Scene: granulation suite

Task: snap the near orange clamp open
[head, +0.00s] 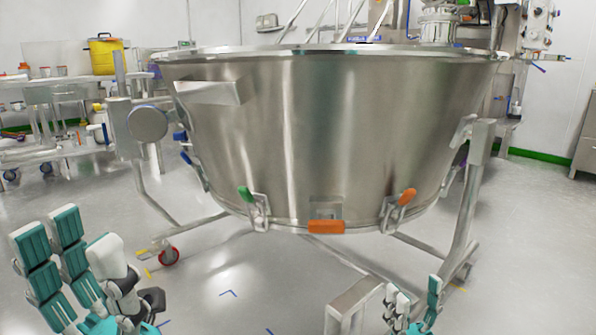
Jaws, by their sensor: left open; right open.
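A large steel bowl (330,130) fills the middle of the head view, with clamps around its lower rim. An orange clamp handle (325,227) lies flat and level at the front middle of the rim. Another orange clamp (408,196) stands tilted up on a wire latch to the right. A green-handled clamp (246,194) is to the left. My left gripper (78,250) is open and empty at the lower left, apart from the bowl. My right gripper (413,300) is open at the bottom edge, below the rim and partly cut off, touching no clamp.
Blue-handled clamps (186,158) are on the bowl's left side. The bowl hangs in a steel frame with legs (467,215) and a red caster (169,256). A grey post (352,305) stands beside my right gripper. A bench with a yellow bin (104,55) is at back left.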

